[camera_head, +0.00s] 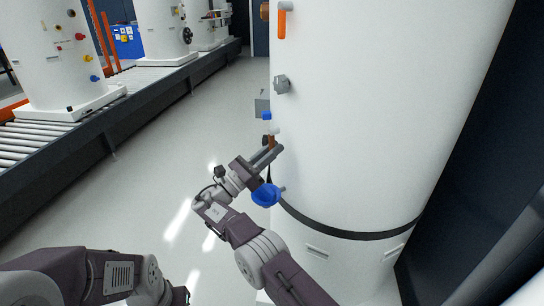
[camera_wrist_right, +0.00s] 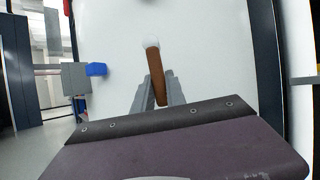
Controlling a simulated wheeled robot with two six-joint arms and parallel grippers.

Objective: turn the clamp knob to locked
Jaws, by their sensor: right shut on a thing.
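A large white tank (camera_head: 370,100) stands close on the right. My right gripper (camera_head: 267,156) is at its left side. In the right wrist view its fingers are shut on a brown handle (camera_wrist_right: 153,65), which has a round white end at the top. In the head view the handle is mostly hidden by the gripper. A blue knob (camera_head: 266,194) sits low on the tank, just below the gripper. A grey knob (camera_head: 281,84) sits higher up. I cannot tell which of these is the clamp knob.
An orange handle (camera_head: 282,24) hangs near the tank's top. A grey box (camera_head: 262,104) with a blue part (camera_head: 267,115) is behind the gripper. A roller conveyor (camera_head: 150,75) with more white tanks (camera_head: 62,50) runs along the left. The floor between is clear.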

